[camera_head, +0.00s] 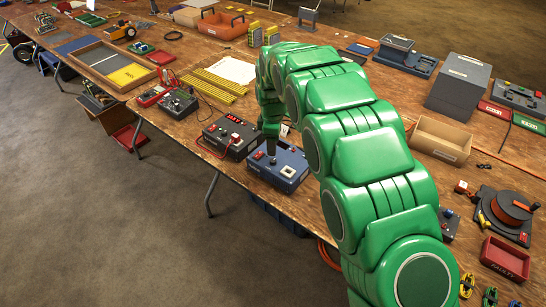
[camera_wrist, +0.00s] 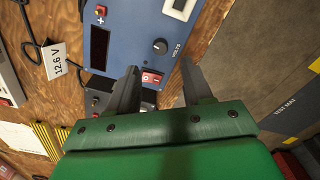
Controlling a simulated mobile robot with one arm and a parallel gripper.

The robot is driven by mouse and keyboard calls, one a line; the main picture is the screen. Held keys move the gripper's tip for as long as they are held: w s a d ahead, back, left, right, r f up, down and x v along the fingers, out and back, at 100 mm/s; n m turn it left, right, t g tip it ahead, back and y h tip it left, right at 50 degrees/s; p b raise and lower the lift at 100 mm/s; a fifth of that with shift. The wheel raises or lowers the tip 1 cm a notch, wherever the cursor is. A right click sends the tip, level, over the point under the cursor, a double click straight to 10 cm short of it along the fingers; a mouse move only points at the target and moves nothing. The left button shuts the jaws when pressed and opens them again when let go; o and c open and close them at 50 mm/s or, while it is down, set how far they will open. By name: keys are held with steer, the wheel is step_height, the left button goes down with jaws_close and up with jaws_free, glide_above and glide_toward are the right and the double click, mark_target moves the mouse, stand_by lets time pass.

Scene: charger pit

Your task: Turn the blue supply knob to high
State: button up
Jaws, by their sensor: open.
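The blue supply (camera_head: 292,178) sits near the table's front edge in the head view. The knob's setting is too small to read. My gripper (camera_wrist: 160,67) is open and empty; its tips straddle the area just below the knob in the picture, apart from it. In the head view my gripper (camera_head: 272,152) points down over the supply and hides part of its top.
A black unit with a red display (camera_head: 230,138) stands close left of the supply.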

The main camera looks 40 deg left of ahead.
mark_target(273, 160)
step_height(273, 160, down, 7)
steer(key=shift+r, duration=0.1)
stand_by(0.3)
jaws_close()
